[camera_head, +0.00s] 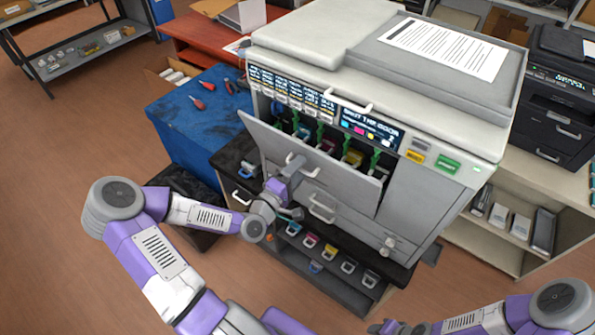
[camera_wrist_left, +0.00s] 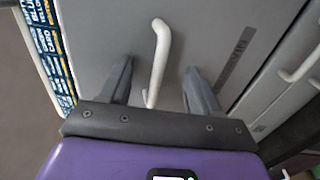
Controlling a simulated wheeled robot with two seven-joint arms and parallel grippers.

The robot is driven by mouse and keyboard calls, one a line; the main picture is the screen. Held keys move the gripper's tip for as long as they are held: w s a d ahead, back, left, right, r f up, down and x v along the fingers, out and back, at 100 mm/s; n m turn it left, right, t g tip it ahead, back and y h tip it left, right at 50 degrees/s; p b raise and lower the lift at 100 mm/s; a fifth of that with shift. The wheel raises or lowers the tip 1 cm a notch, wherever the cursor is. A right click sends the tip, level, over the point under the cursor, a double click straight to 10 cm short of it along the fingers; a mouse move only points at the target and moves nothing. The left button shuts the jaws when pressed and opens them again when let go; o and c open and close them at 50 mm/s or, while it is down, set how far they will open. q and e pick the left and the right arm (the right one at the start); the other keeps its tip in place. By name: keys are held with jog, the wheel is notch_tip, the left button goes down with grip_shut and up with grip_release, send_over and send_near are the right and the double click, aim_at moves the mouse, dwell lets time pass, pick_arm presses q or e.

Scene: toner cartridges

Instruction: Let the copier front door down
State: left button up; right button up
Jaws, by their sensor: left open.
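The copier's grey front door (camera_head: 338,185) leans outward at its top, partly open, with the slots behind it showing. A white bar handle (camera_head: 304,167) is on the door; it also shows in the left wrist view (camera_wrist_left: 159,50). My left gripper (camera_head: 288,174) is at the door's front, by this handle. In the left wrist view its two dark fingers stand apart (camera_wrist_left: 160,85), one on each side of the bar. Whether they touch the bar cannot be told. My right gripper (camera_head: 395,327) is only partly seen at the bottom edge, far from the door.
Coloured cartridges (camera_head: 354,158) sit inside the copier. The display (camera_head: 370,127) reads "SHUT THE DOOR". A second white handle (camera_head: 322,208) is lower on the front. Below is a shelf with several cartridges (camera_head: 310,241). A blue table (camera_head: 185,115) with tools stands left.

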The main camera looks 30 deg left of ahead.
pick_arm(q)
jog(key=s+f+p, duration=0.3)
jog(key=s+p, duration=0.3)
jog(key=s, duration=0.4)
jog(key=shift+a, duration=0.4)
